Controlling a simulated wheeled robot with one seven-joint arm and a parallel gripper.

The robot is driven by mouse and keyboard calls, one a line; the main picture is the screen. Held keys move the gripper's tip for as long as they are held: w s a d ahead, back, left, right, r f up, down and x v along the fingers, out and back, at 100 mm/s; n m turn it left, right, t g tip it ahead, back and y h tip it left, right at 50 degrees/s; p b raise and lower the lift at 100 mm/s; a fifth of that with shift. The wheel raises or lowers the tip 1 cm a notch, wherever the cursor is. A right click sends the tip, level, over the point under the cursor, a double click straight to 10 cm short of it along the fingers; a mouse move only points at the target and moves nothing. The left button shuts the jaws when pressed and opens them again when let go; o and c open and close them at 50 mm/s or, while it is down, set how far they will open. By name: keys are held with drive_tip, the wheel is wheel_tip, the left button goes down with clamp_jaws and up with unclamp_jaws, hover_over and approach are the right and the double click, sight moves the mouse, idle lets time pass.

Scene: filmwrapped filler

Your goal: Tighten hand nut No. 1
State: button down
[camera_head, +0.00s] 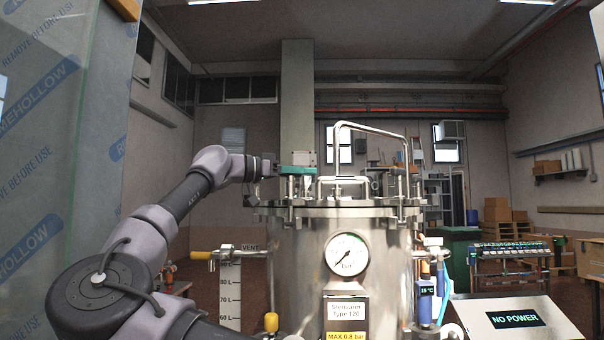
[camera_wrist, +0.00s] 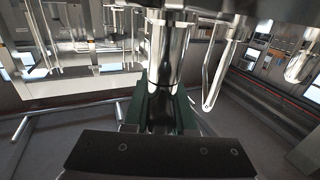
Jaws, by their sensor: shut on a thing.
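The steel vessel (camera_head: 300,270) stands upright in the middle of the head view, with a flanged lid (camera_head: 340,204) and a bent handle bar on top. My arm reaches in from the left to the left part of the lid's rim. My gripper (camera_head: 298,171), with green fingers, is at lid-bolt height there. In the wrist view my gripper (camera_wrist: 168,108) is shut on a shiny metal hand nut (camera_wrist: 172,50), its fingers on both sides of the stem. No number is readable on the nut. Its lower part is partly hidden by the fingers.
A pressure gauge (camera_head: 346,254) sits on the vessel's front. A metal loop (camera_wrist: 222,68) hangs close to the right of the held nut. A "NO POWER" panel (camera_head: 515,319) stands at lower right. A film-wrapped panel (camera_head: 50,150) fills the left side.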

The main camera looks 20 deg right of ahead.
drive_tip(key=m+g, duration=0.2)
drive_tip(key=g, duration=0.1)
drive_tip(key=s+m+g, duration=0.1)
drive_tip(key=m+g, duration=0.1)
drive_tip(key=g, duration=0.1)
drive_tip(key=shift+s+a+r+m+g+y, duration=0.1)
drive_tip(key=shift+s+r+m+g+y, duration=0.1)
drive_tip(key=shift+m+g+y, duration=0.15)
drive_tip(key=shift+s+a+m+g+y, duration=0.15)
drive_tip(key=shift+m+g+y, duration=0.4)
drive_tip(key=shift+g, duration=0.35)
drive_tip(key=shift+s+a+m+g+y, duration=0.1)
drive_tip(key=shift+s+m+g+y, duration=0.1)
drive_tip(key=shift+m+g+y, duration=0.4)
drive_tip(key=shift+s+a+m+g+y, duration=0.15)
drive_tip(key=shift+m+g+y, duration=0.15)
drive_tip(key=shift+m+g, duration=0.6)
drive_tip(key=shift+s+g, duration=0.1)
drive_tip(key=shift+g, duration=0.45)
drive_tip(key=c, duration=0.7)
unclamp_jaws()
drive_tip(key=shift+c, duration=0.2)
drive_tip(key=shift+f, duration=0.1)
